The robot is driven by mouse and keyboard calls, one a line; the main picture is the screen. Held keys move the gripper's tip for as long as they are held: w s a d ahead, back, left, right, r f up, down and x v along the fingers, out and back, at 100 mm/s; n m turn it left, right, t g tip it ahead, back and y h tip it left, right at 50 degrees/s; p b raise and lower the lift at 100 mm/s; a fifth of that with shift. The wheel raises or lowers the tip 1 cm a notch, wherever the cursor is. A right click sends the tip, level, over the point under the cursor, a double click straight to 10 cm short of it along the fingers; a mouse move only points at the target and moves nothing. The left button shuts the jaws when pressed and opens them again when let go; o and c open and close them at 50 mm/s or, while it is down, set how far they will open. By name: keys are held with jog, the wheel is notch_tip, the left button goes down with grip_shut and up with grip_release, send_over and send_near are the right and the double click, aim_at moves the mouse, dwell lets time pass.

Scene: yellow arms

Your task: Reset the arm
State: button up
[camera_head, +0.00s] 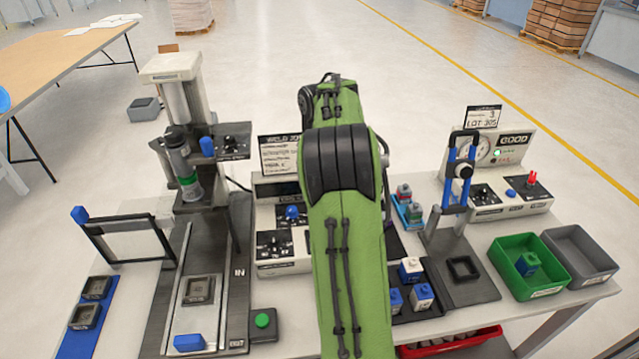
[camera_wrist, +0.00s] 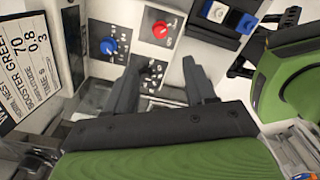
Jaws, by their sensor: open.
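My arm (camera_head: 348,230), in a green sleeve with a black joint cover, reaches out over the middle of the workbench in the head view. Its far end is hidden there behind the arm itself. In the wrist view my gripper (camera_wrist: 162,68) has its two dark fingers spread apart, with nothing visible between them. Beyond the fingers is a light control panel with a blue knob (camera_wrist: 109,46) and a red knob (camera_wrist: 160,29). A printed card (camera_wrist: 32,58) stands at the left of that view. I cannot tell whether the fingers touch the panel.
Left of my arm are a tall press (camera_head: 178,130), a control box (camera_head: 283,262) and a green button (camera_head: 262,320). To the right are a gauge unit (camera_head: 490,150), a blue-handled fixture (camera_head: 460,175), a green bin (camera_head: 518,278) and a grey bin (camera_head: 590,258). Blue-and-white blocks (camera_head: 411,268) stand beside my arm.

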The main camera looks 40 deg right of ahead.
dwell(0.3)
jog(key=s+a+r+m+t, duration=0.2)
jog(key=s+a+r+m, duration=0.25)
jog(key=a, duration=0.55)
jog(key=s+a+r+m+t, duration=0.1)
jog(key=s+a+r+m, duration=0.3)
jog(key=a, duration=0.5)
jog(key=s+a+f+m+t, duration=0.2)
jog(key=s+a+m, duration=0.5)
jog(key=s, duration=0.4)
jog(key=shift+s+f+m+t, duration=0.3)
jog(key=shift+s+f+m, duration=0.15)
jog(key=shift+f, duration=0.15)
